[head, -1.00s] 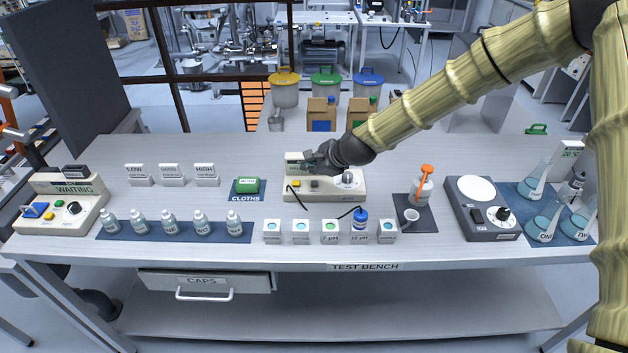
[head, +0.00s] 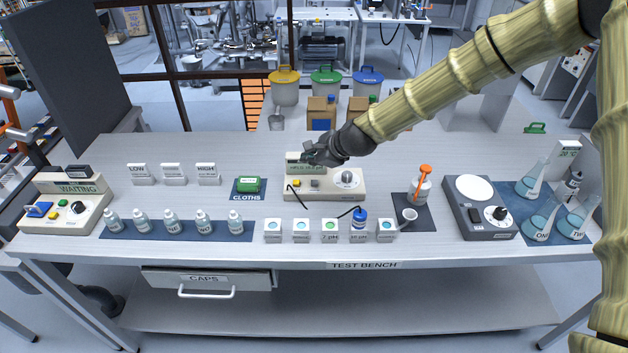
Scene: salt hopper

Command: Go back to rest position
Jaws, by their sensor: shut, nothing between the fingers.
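My gripper (head: 308,156) is dark grey, at the end of my tan arm, which reaches in from the upper right. It is shut and empty. It hangs over the back edge of the cream meter (head: 356,185) in the middle of the test bench and hides part of the meter's green display. I cannot tell the exact gap between them. A cable runs from the meter to a blue-capped probe (head: 359,219) among the small white cups at the bench front.
Several bottles (head: 171,222) stand on a blue mat at the left front, beside a box reading WAITING (head: 65,206). A green cloth pack (head: 248,185) lies left of the meter. A stirrer plate (head: 479,207) and flasks (head: 541,220) stand right. Colored-lid bins (head: 326,88) stand behind the bench.

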